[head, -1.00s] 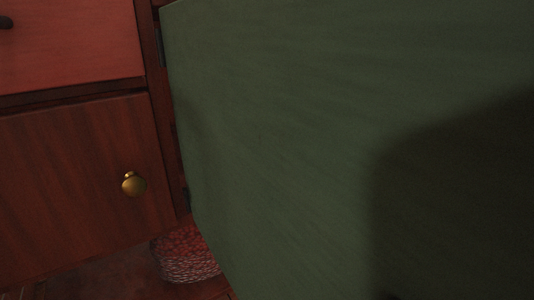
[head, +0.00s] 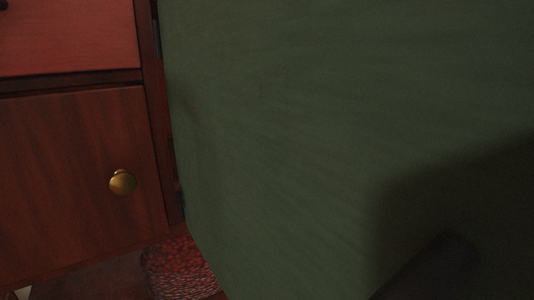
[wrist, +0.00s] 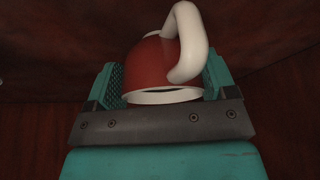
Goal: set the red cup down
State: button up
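The red cup (wrist: 147,69) shows in the wrist view, with a white rim and a white handle at its upper right. My gripper (wrist: 160,82) has its teal fingers on either side of the cup, one at the left and one at the right, and is shut on it. The cup's rim is close to the dark bar of my gripper. The cup and gripper fingers do not show in the head view, where only a dark shape, likely part of my arm, is at the lower right.
A large green panel (head: 270,130) fills most of the head view. To its left is a dark red wooden cabinet door (head: 70,180) with a brass knob (head: 122,182), below a lighter red panel (head: 65,35). A reddish woven item (head: 180,268) is on the floor below.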

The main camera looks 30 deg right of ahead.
jog(key=o, duration=0.4)
jog(key=shift+r, duration=0.35)
jog(key=p+v, duration=0.4)
jog(key=v, duration=0.1)
jog(key=shift+p, duration=0.3)
jog(key=s+d+p, duration=0.1)
jog(key=s, duration=0.2)
jog(key=s+d+p, duration=0.2)
jog(key=s, duration=0.2)
jog(key=s+d+p, duration=0.1)
jog(key=s+p, duration=0.1)
jog(key=s, duration=0.2)
jog(key=shift+s+d+f, duration=0.15)
jog(key=shift+d+f, duration=0.1)
jog(key=shift+f, duration=0.05)
